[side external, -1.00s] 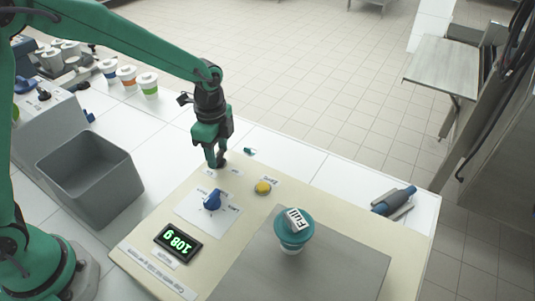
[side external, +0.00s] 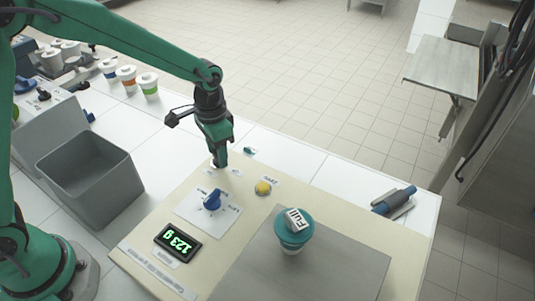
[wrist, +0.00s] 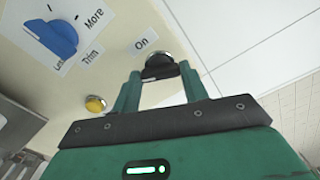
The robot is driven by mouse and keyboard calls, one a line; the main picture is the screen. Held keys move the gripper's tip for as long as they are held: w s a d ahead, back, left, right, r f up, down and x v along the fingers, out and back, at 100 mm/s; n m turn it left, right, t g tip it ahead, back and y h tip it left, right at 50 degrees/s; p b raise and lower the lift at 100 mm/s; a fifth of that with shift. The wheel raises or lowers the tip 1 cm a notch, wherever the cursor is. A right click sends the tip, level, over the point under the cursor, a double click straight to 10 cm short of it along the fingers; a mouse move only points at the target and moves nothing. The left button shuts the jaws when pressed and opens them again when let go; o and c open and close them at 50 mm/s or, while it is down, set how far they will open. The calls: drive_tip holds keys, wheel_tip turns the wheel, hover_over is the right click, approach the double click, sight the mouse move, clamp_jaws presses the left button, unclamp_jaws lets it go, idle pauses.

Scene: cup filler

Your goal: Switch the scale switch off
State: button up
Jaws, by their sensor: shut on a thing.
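The scale switch is a small black knob on a silver round base (wrist: 158,60), beside a label reading "On" (wrist: 141,43). My gripper (wrist: 160,76) is shut on the switch knob, with one green finger on each side in the wrist view. In the side view my gripper (side external: 220,162) reaches down to the far left corner of the cream panel (side external: 180,188) and mostly hides the switch. The lit green scale display (side external: 178,243) reads 123 g.
A blue knob (side external: 212,199) and a yellow button (side external: 263,188) are close by on the panel. A teal-lidded cup marked "Full" (side external: 294,236) stands on the grey scale plate (side external: 330,272). A grey bin (side external: 90,178) stands at left.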

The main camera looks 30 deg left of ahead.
drive_tip(key=n, duration=0.5)
idle(0.5)
drive_tip(key=o, duration=1)
drive_tip(key=shift+r, duration=0.2)
wheel_tip(320, 180, up, 7)
drive_tip(key=shift+r, duration=0.25)
